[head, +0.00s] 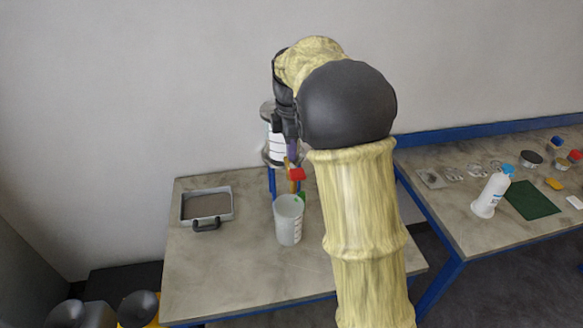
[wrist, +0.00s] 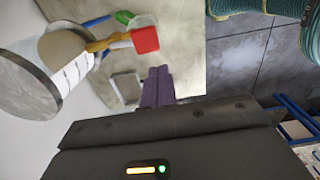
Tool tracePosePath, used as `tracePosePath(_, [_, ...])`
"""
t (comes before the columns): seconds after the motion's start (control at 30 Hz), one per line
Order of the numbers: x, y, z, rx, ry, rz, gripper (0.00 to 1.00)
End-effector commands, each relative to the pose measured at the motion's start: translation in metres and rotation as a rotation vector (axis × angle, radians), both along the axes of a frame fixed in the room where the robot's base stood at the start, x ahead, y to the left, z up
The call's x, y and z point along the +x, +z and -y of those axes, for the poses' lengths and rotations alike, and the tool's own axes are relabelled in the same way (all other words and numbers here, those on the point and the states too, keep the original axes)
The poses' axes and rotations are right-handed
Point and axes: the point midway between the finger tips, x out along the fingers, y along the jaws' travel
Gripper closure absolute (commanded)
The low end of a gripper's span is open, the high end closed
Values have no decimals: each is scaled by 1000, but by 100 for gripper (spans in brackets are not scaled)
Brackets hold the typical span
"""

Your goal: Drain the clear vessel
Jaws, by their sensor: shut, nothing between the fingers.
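The clear vessel (head: 276,146), with dark flanges and white level bands, stands on blue legs at the back of the near table, partly hidden by my arm. It also shows at the left of the wrist view (wrist: 68,72). A brass valve with a red handle (head: 297,174) is below it; the red handle (wrist: 145,40) is clear in the wrist view. A grey-white beaker (head: 289,222) stands on the table in front of the valve. My gripper (head: 292,152) has purple fingers shut and empty, close to the red handle; in the wrist view the fingers (wrist: 158,80) are apart from it.
A grey tray (head: 207,206) with a dark handle lies at the table's left. A second table at the right carries a white bottle (head: 491,192), a green mat (head: 531,200) and several small items. The near table's front is clear. Dark containers stand on the floor at lower left.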

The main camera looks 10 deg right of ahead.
Motion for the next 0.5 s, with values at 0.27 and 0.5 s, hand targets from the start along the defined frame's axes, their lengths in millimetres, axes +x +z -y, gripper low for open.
tracePosePath(0.27, [-1,-46,0,-2,-1,-4,100])
tracePosePath(0.5, [-1,-67,1,-1,-1,-1,100])
